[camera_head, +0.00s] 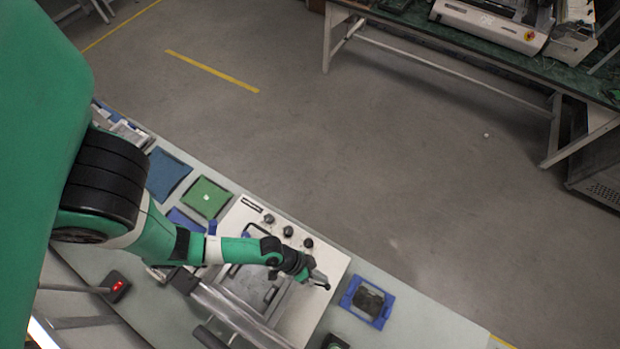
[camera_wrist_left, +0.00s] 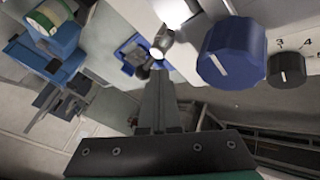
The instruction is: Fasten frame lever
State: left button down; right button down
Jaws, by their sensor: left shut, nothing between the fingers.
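The white machine (camera_head: 318,290) stands on the long bench, with dark knobs (camera_head: 288,231) along its far edge and a grey metal frame (camera_head: 255,288) on its top. My left arm reaches across the machine from the left. My left gripper (camera_head: 322,281) is shut and empty above the machine's right part. In the left wrist view, the shut fingers (camera_wrist_left: 158,82) point toward a shiny metal piece (camera_wrist_left: 161,42); I cannot tell whether they touch or whether this is the frame lever. A blue knob (camera_wrist_left: 231,53) and a black knob (camera_wrist_left: 287,69) are to the right. My right gripper is not in view.
A blue tray with a dark part (camera_head: 367,301) lies right of the machine. A green tray (camera_head: 206,197) and a dark blue tray (camera_head: 166,174) lie to its left. Open floor lies beyond the bench, and another table (camera_head: 450,65) stands at the back right.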

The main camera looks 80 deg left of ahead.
pick_arm(q)
jog(key=shift+d, duration=0.15)
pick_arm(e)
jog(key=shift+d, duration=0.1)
pick_arm(q)
jog(key=shift+s, duration=0.8)
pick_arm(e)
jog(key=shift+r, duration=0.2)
